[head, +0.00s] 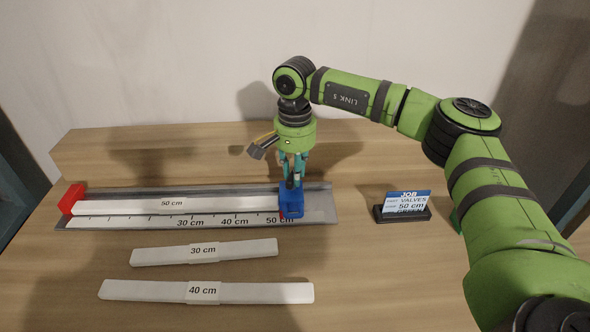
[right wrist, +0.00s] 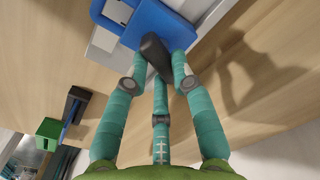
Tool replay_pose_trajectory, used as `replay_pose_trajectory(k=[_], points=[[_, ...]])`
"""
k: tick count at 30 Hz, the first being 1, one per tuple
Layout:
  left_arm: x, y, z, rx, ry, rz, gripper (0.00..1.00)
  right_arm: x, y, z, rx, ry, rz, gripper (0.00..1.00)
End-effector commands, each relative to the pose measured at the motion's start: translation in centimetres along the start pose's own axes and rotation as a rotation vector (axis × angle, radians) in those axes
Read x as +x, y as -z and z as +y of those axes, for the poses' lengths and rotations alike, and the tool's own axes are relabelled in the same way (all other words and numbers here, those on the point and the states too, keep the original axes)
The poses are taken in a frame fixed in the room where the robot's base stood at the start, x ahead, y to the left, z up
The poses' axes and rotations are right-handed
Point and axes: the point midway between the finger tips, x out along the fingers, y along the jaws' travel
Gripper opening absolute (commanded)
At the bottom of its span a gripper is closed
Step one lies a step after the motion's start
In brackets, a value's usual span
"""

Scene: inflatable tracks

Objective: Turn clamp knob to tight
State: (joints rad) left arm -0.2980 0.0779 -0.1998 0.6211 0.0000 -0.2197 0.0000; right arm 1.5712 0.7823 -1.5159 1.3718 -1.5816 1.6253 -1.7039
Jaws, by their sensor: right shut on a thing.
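The blue clamp (head: 291,205) sits on the grey measuring track (head: 322,203) by the 50 cm mark, at the right end of the white 50 cm bar (head: 130,206). The dark clamp knob (right wrist: 155,50) is on top of the blue clamp, which also shows in the right wrist view (right wrist: 166,27). My right gripper (head: 293,178) points down over the clamp. Its teal fingers, also in the right wrist view (right wrist: 160,68), are shut around the knob. The knob is mostly hidden in the head view. My left gripper is not in view.
A red end stop (head: 70,199) stands at the track's left end. The 30 cm bar (head: 240,250) and 40 cm bar (head: 250,293) lie in front of the track. A job card (head: 407,202) stands on the right, partly beside a green thing behind my arm.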

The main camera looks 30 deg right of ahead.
Motion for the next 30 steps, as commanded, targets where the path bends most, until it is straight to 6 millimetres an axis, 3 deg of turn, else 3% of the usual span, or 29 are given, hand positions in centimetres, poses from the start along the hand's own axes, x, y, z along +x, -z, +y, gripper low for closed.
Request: replay_pose_trajectory(k=[30], points=[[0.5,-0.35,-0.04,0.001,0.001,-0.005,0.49,-0.05,-0.6,0.16,0.863,0.002,-0.001,0.0]])
